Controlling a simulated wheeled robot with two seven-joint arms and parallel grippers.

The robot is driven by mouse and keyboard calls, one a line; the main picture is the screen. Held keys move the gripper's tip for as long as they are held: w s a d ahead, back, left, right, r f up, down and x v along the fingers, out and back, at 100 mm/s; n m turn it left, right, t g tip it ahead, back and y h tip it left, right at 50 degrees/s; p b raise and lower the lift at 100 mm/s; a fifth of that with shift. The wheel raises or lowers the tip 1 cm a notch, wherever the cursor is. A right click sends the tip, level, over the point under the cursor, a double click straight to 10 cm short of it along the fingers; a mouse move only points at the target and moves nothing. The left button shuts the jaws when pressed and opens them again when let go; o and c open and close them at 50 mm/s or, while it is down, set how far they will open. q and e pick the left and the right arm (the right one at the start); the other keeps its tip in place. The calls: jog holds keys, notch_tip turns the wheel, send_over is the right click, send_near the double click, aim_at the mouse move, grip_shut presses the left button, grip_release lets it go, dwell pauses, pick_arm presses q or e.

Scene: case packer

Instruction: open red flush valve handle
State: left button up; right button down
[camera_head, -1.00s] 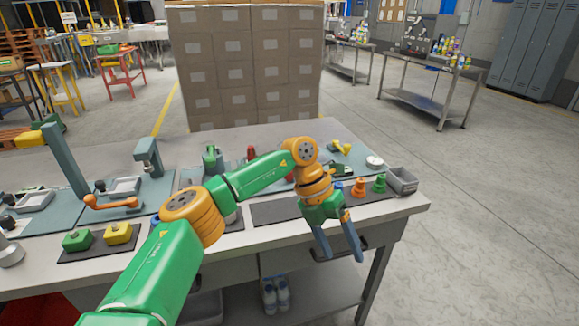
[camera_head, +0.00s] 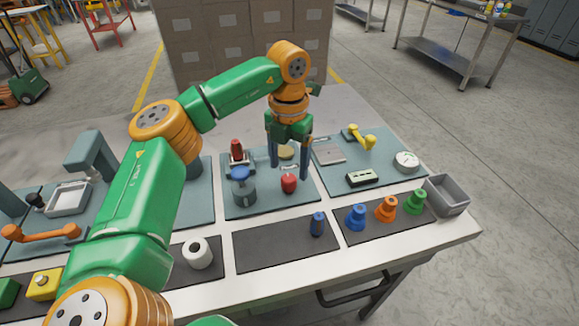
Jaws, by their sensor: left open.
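My left gripper (camera_head: 290,168) is open, with its fingers pointing down over the grey-blue plate (camera_head: 262,203) in the middle of the bench. A small red knob-like part (camera_head: 289,184) stands on this plate, just below and between the fingertips in the picture. A second red part (camera_head: 237,150) stands upright on a fixture further left, behind a blue-topped valve-like piece (camera_head: 242,187). I cannot tell which red part is the flush valve handle. I see no contact between the fingers and either part. My right gripper is not in view.
A yellow handle (camera_head: 361,137), a white round gauge (camera_head: 407,161) and a green-black box (camera_head: 362,178) are on the right plate. Blue, orange (camera_head: 386,209) and green cone pieces stand in front, beside a grey bin (camera_head: 447,194). Stacked cartons (camera_head: 215,50) stand behind the bench.

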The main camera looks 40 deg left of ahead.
aim_at(289, 177)
pick_arm(q)
jog(key=f, duration=0.3)
jog(key=shift+s+d+f, duration=0.15)
jog(key=shift+s+f, duration=0.1)
jog(key=shift+w+f, duration=0.2)
jog(key=shift+f, duration=0.05)
jog(key=shift+s+r, duration=0.1)
jog(key=c, duration=0.4)
grip_shut()
